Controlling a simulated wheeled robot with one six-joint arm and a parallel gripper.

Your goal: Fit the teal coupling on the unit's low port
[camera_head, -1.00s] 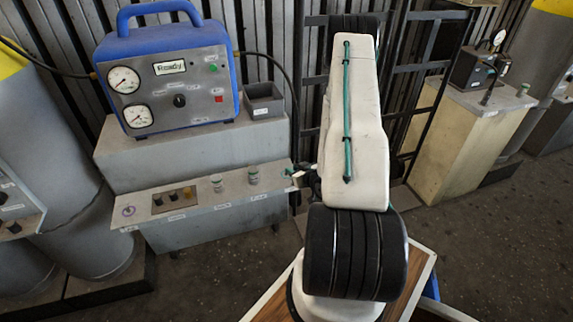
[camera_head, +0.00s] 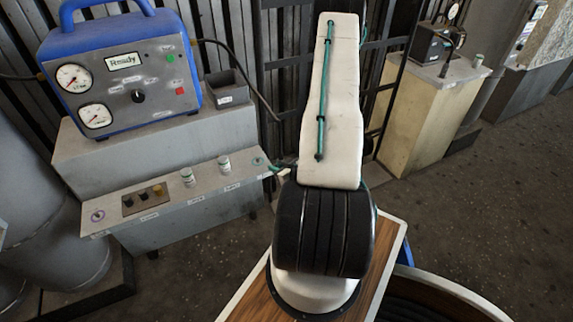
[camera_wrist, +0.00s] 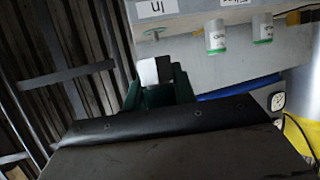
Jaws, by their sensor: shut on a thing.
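My gripper (camera_wrist: 158,90) shows in the wrist view as dark green fingers. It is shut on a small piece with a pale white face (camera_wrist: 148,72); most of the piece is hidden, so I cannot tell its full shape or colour. In the head view my arm covers most of the gripper, beside the right end of the grey shelf (camera_head: 160,217). The blue unit (camera_head: 122,65), with two gauges and a "Ready" display, stands behind that shelf. I cannot make out its low port or tell which piece is the teal coupling.
Two white cylinders with green ends, a left one (camera_head: 188,177) and a right one (camera_head: 224,164), stand on the shelf; a flat green ring (camera_head: 258,161) lies right of them. A grey open box (camera_head: 227,88) stands beside the unit. Dark bars stand behind my arm.

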